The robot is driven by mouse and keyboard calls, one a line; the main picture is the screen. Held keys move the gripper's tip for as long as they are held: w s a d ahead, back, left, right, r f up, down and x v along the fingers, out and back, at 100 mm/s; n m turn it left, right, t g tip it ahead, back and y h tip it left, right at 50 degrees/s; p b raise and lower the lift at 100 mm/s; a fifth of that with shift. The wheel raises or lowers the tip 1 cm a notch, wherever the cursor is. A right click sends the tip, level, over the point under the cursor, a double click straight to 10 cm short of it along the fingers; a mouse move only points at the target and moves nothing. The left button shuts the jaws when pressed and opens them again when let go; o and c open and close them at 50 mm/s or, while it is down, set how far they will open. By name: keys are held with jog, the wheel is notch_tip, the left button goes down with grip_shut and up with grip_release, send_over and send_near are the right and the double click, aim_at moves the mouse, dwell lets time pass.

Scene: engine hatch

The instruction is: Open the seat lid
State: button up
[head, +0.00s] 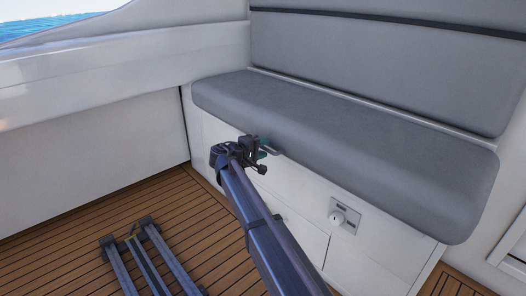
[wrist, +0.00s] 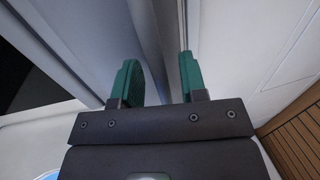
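The seat lid is the long grey cushioned bench top (head: 350,130), lying flat and closed on a white base. My gripper (head: 264,149) is at the cushion's lower front edge, left of the middle. A small light metallic piece (head: 271,150), perhaps a handle, shows at the fingertips. In the wrist view my gripper's two green fingers (wrist: 157,80) are apart, with the grey and white edge of the seat ahead between them. I cannot tell whether the fingers touch the seat, and no grasped thing shows between them.
A grey backrest (head: 390,60) stands behind the seat. The white front panel has a knob (head: 337,218) on a small plate. A white side wall (head: 90,130) is at left.

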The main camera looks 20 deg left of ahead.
jog(key=shift+w+d, duration=0.2)
jog(key=shift+w, duration=0.1)
jog(key=shift+c, duration=0.3)
grip_shut()
